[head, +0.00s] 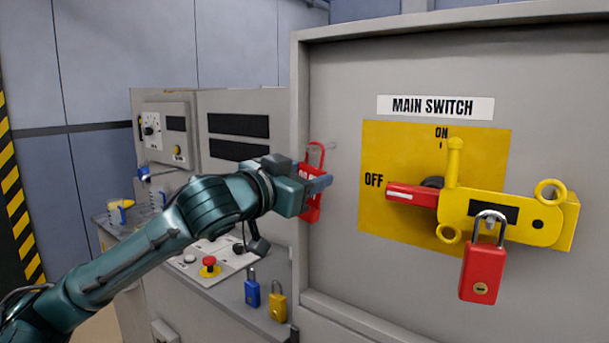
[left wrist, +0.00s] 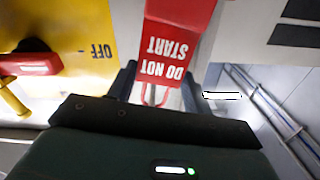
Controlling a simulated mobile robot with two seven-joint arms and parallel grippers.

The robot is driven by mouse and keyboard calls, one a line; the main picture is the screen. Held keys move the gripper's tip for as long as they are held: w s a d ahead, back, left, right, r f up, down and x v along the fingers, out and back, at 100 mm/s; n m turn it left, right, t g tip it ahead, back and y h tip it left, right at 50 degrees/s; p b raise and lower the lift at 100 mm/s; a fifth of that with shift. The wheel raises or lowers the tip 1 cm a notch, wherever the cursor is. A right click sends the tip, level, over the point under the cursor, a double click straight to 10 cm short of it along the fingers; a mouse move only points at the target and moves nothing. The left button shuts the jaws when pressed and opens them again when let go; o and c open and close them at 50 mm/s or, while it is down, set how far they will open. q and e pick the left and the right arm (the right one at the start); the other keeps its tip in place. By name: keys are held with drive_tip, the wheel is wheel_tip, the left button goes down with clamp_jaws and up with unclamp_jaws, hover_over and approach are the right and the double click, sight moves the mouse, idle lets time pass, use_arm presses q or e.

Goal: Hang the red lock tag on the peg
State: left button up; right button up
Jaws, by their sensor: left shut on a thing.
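The red lock tag (head: 311,208) hangs upright in front of the panel's left part in the head view. My left gripper (head: 318,183) is shut on it, partly covering its middle. A thin loop shows above the tag, beside a small pale peg (head: 330,146) on the panel. I cannot tell whether the loop is around the peg or only in front of it. In the left wrist view the tag (left wrist: 172,40), reading "DO NOT START" upside down, lies between the fingers of my left gripper (left wrist: 160,85). My right gripper is out of view.
Right of the tag is the yellow main-switch plate (head: 385,150) with a red handle, a yellow lockout bar (head: 515,217) and a red padlock (head: 482,270). Blue (head: 252,290) and yellow (head: 277,304) padlocks stand low on the ledge, near a red emergency button (head: 209,263).

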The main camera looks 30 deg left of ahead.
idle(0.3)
use_arm(q)
drive_tip(key=o, duration=1)
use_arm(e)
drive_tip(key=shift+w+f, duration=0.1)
use_arm(q)
drive_tip(key=shift+s+a+f+b, duration=0.15)
drive_tip(key=shift+s+b, duration=0.15)
drive_tip(key=shift+s, duration=0.05)
drive_tip(key=shift+s+a+b, duration=0.2)
drive_tip(key=shift+s+b, duration=2.35)
drive_tip(key=shift+s, duration=0.55)
drive_tip(key=shift+s+a+b, duration=0.2)
drive_tip(key=shift+s+b, duration=2.3)
drive_tip(key=shift+s, duration=0.6)
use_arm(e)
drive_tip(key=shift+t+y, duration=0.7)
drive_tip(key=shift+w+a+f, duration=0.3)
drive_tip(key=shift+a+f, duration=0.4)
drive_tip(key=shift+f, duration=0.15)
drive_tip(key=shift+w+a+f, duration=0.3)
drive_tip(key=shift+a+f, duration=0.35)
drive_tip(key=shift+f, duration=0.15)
